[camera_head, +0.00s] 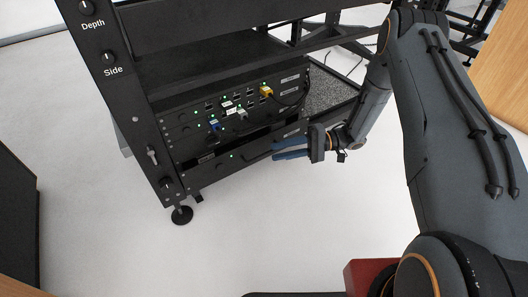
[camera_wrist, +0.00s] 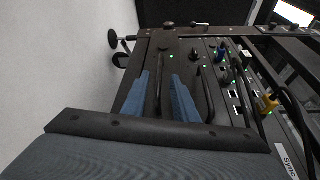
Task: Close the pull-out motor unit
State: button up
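The motor unit (camera_head: 222,168) is the black panel with a green light low in the rack in the head view. In the wrist view its dark face (camera_wrist: 172,55) lies ahead of the fingers. How far it stands out of the rack is hard to tell. My gripper (camera_head: 274,151) is at the right end of this panel, its two blue fingers apart. In the wrist view the fingers (camera_wrist: 161,76) are spread with a thin dark handle bar (camera_wrist: 159,88) visible between them. I cannot tell whether either finger touches it.
Above the unit, panels carry switches, green lights, a blue plug (camera_head: 215,127) and a yellow plug (camera_head: 267,91) with cables. The rack's left post (camera_head: 135,118) has knobs and stands on a foot (camera_head: 181,214). The pale floor (camera_head: 250,235) in front is clear.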

aim_at(265, 154)
jog(key=shift+b+x, duration=1)
jog(key=shift+x, duration=1.75)
grip_shut()
